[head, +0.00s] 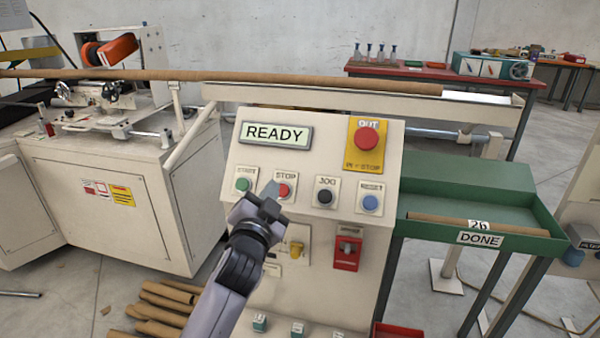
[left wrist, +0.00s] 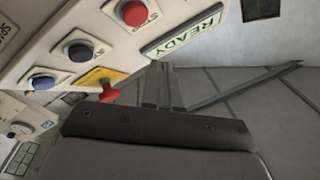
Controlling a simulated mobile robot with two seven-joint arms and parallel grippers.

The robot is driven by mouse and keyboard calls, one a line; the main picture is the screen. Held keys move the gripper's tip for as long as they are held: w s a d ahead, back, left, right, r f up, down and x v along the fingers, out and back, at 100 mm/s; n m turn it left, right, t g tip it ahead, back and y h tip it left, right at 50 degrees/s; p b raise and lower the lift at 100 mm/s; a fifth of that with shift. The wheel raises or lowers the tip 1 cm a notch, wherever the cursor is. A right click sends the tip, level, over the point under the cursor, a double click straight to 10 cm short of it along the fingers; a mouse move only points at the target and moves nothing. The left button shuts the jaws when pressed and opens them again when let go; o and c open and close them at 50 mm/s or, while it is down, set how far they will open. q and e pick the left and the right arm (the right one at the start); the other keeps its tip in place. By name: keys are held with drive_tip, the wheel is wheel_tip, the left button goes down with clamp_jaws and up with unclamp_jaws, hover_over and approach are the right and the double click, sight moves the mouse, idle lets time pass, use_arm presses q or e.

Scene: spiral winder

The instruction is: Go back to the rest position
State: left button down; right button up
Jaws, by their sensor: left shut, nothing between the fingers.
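My left gripper (head: 272,192) is shut and empty in front of the control panel (head: 226,205), its tip beside the red STOP button (head: 284,190). I cannot tell whether it touches the panel. In the left wrist view its closed fingers (left wrist: 163,88) point toward the READY display, and the red STOP button (left wrist: 134,12) is at the top. The display (head: 275,134) reads READY. My right gripper is not in view.
A long brown tube (head: 300,82) lies across the winder behind the panel. A green DONE tray (head: 500,209) holding a tube (head: 440,219) stands at the right. Several short tubes (head: 160,305) lie at lower left. A red emergency button (head: 367,140) tops the panel.

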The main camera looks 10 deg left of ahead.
use_arm(q)
drive_tip(key=s+a+f+n+g+h+p, duration=0.1)
drive_tip(key=s+f+n+g, duration=0.4)
drive_tip(key=s+f, duration=2.3)
drive_tip(key=s+a+g+h, duration=0.1)
drive_tip(key=s+g, duration=0.1)
drive_tip(key=g, duration=0.1)
drive_tip(key=shift+s+g+h+p, duration=0.3)
drive_tip(key=shift+s+h+p, duration=0.05)
drive_tip(key=shift+s+h, duration=0.05)
drive_tip(key=shift+a, duration=0.15)
